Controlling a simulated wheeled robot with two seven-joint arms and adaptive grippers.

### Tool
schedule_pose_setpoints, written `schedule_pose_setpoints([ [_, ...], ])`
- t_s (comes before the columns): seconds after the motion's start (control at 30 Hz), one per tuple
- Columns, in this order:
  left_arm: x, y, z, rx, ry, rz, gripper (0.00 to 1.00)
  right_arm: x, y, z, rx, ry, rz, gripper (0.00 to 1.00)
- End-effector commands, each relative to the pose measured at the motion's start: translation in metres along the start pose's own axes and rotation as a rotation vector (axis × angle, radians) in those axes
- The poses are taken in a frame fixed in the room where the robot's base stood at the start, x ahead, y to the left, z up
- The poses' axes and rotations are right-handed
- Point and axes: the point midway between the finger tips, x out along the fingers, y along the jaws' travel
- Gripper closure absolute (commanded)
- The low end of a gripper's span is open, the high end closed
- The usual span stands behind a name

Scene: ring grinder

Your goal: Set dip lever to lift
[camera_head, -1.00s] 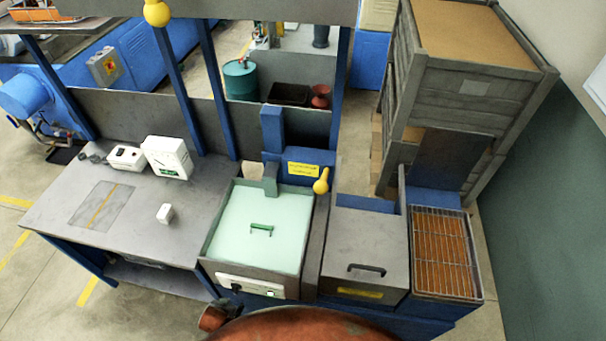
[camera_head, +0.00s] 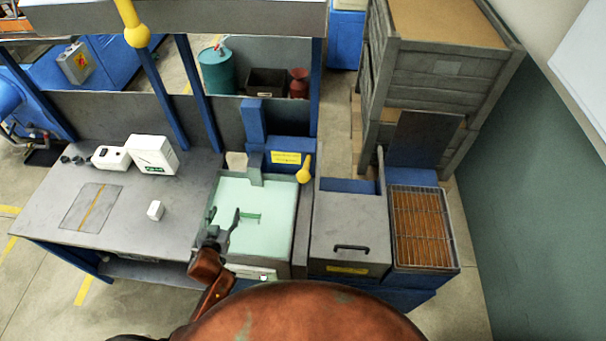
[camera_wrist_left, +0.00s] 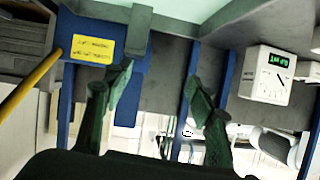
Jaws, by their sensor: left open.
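The lever with a yellow knob (camera_head: 304,172) is beside the yellow label (camera_head: 287,157) on the blue housing, behind the right back corner of the pale green bath lid (camera_head: 273,198). Its yellow rod (camera_wrist_left: 28,84) shows at the left of the left wrist view, next to the label (camera_wrist_left: 92,48). The lever's marked positions are too small to read. My left gripper (camera_head: 225,228) is over the front left of the lid, in front of and left of the lever and apart from it. Its fingers (camera_wrist_left: 158,86) are open with nothing between them. My right gripper is not in view.
A second yellow ball (camera_head: 137,35) hangs from the upper frame near blue posts. A grey covered box (camera_head: 350,230) and a wire-topped tray (camera_head: 424,225) stand to the right. White instruments (camera_head: 151,154) sit on the left bench. The lid has a green handle.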

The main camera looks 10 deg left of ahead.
Motion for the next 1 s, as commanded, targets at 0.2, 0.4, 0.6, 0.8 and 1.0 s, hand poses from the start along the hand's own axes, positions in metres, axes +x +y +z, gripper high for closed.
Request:
schedule_pose_setpoints([
  [0.2,0.006,0.085,-0.121,0.027,0.333,0.301,0.49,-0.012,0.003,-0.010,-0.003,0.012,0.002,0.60],
  [0.4,-0.023,0.175,-0.161,0.083,0.441,0.676,0.49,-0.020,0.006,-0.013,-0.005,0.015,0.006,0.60],
  [0.6,-0.040,0.209,-0.159,0.113,0.424,0.842,0.49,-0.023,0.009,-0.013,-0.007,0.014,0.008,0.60],
  [0.8,-0.029,0.229,-0.167,0.112,0.422,0.857,0.49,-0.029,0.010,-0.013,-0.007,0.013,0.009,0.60],
  [1.0,-0.011,0.253,-0.177,0.110,0.423,0.855,0.49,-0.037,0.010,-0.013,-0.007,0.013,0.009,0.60],
])
